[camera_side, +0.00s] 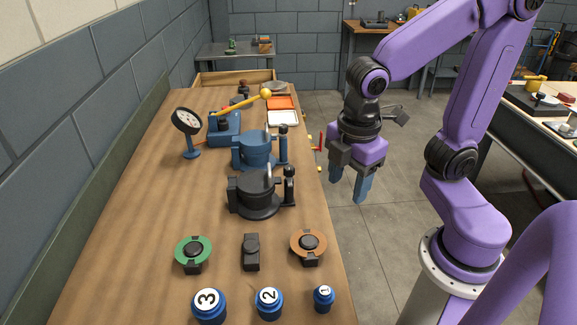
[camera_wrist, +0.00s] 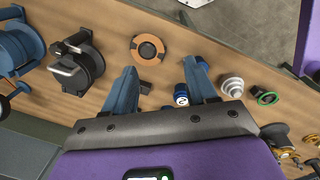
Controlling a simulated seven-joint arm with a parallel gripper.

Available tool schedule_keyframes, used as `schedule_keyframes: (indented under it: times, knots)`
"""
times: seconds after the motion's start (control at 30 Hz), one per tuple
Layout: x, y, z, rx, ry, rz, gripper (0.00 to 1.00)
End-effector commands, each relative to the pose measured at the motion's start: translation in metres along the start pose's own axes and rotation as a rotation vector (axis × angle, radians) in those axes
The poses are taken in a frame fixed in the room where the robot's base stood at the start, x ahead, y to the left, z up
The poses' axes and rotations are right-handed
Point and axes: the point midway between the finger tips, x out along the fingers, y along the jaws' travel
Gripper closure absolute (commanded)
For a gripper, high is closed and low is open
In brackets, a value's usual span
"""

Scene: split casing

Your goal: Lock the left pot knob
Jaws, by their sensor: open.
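Two lidded pots stand on the wooden bench: a blue one (camera_side: 256,152) farther back and a dark grey one (camera_side: 257,190) nearer. Each has an upright black-topped post (camera_side: 289,186) on its right side. I cannot tell which part is the left pot knob. Both show at the left of the wrist view, the blue pot (camera_wrist: 14,48) cut by the frame edge, the dark pot (camera_wrist: 76,64) whole. My gripper (camera_side: 348,190) is open and empty, raised beside the bench's right edge, right of the pots. Its blue fingers (camera_wrist: 163,70) are apart and touch nothing.
Near the front are a green ring (camera_side: 181,245), a black block (camera_side: 251,252), an orange ring (camera_side: 297,241) and blue numbered cylinders (camera_side: 269,303). A gauge (camera_side: 187,122) and a yellow-handled blue device (camera_side: 225,126) stand behind the pots. Bare floor (camera_side: 380,235) lies right of the bench.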

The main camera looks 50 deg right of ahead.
Motion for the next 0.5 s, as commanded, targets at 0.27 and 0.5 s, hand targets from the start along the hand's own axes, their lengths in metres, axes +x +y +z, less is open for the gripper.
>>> schedule_keyframes:
  times: [0.27, 0.5]
  knots:
    - [-0.024, 0.092, -0.031, -0.289, -0.139, 0.065, 0.43]
    - [-0.041, 0.158, -0.036, -0.486, -0.268, 0.064, 0.43]
